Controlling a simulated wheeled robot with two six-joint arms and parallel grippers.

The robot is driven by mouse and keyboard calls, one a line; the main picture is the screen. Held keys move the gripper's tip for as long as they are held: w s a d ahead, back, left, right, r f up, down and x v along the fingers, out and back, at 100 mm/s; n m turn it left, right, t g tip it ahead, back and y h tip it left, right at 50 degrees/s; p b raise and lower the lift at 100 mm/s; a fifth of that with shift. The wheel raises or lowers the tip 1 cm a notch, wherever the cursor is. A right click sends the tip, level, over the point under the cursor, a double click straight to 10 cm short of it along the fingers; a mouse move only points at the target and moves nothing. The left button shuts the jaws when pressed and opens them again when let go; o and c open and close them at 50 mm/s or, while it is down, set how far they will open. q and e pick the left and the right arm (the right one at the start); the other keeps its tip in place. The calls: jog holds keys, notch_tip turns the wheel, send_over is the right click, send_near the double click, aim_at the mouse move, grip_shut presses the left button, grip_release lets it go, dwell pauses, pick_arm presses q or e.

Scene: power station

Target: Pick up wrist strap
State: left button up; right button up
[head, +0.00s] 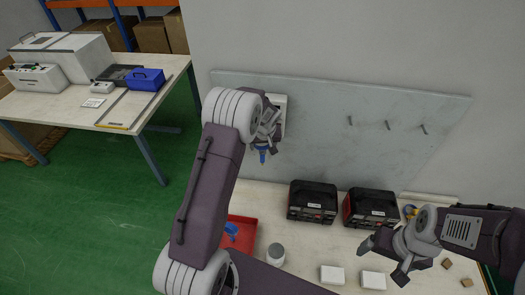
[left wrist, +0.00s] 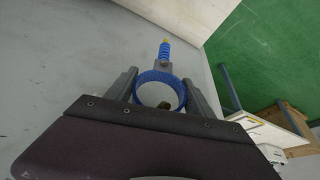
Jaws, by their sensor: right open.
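The wrist strap (left wrist: 146,78) is a blue ring with a grey clasp and a blue coiled cord; it sits between the fingers of my left gripper (left wrist: 163,92) in the left wrist view. The fingers lie against both sides of the ring. A small dark peg end shows inside the ring. In the head view my left gripper (head: 265,138) is up at the grey wall board, with the strap's blue part (head: 262,156) just below it; the arm hides some of it. My right gripper (head: 385,254) is open and empty over the workbench at right.
The grey board (head: 330,110) has several bare hooks (head: 387,126) to the right. On the workbench below stand two black-and-red boxes (head: 312,202), a red tray (head: 243,234) with a blue item, a grey-lidded can (head: 276,254) and white boxes (head: 332,275). Another table (head: 172,76) stands at left.

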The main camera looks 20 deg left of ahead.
pick_arm(q)
jog(key=shift+w+r+b, duration=0.1)
jog(key=shift+r+b, duration=0.5)
jog(key=s+d+b, duration=0.2)
jog(key=s+d, duration=0.1)
jog(key=s, duration=0.2)
jog(key=s+d+b, duration=0.3)
jog(key=s, duration=0.2)
jog(key=s+d+b, duration=0.3)
jog(key=s, duration=0.2)
jog(key=shift+s+d+r, duration=0.1)
jog(key=shift+s+r, duration=0.05)
jog(key=shift+s, duration=0.2)
